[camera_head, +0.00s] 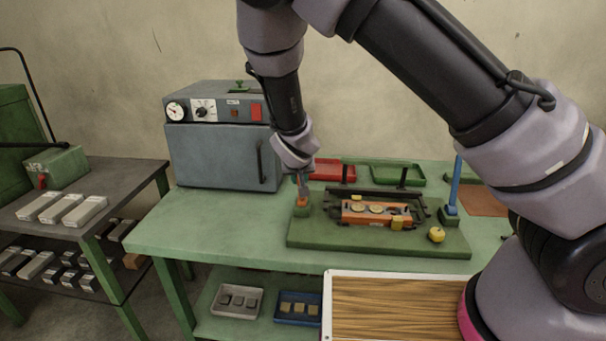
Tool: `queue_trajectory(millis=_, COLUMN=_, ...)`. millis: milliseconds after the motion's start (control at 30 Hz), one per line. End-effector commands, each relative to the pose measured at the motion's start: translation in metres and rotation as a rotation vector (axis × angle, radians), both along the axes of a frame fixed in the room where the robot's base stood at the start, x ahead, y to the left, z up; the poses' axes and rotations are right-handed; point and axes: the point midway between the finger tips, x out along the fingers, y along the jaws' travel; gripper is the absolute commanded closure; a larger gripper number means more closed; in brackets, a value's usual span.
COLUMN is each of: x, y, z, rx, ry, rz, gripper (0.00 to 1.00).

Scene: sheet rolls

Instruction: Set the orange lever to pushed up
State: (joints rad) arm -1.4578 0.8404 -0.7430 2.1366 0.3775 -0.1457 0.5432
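The orange lever (302,201) is at the left end of the green base plate (345,237) on the bench. Only a small orange part shows, above a green block. My gripper (303,186) points down directly over it and hides most of it. I cannot tell whether the fingers touch or hold the lever, or whether they are open or shut. The lever's position is also hidden.
A blue lever (455,182) stands upright at the plate's right end. Between them is an orange fixture (376,213) in a dark frame, with a yellow knob (436,234) at its right. A grey oven (219,157) stands left; red (333,170) and green trays (398,175) lie behind.

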Motion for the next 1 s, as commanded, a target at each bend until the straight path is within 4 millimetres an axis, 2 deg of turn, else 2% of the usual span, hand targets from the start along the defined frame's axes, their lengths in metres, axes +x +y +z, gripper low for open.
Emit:
queue_trajectory(millis=300, x=-0.016, y=0.001, z=-0.009, rx=-0.009, ry=-0.133, rz=0.003, gripper=1.00)
queue_trajectory(millis=933, x=-0.021, y=0.000, z=-0.013, rx=-0.010, ry=-0.170, rz=0.001, gripper=1.00)
queue_trajectory(millis=967, x=-0.021, y=0.000, z=-0.013, rx=-0.010, ry=-0.170, rz=0.000, gripper=0.64)
queue_trajectory(millis=1000, x=-0.021, y=0.000, z=-0.013, rx=-0.010, ry=-0.170, rz=0.000, gripper=0.48)
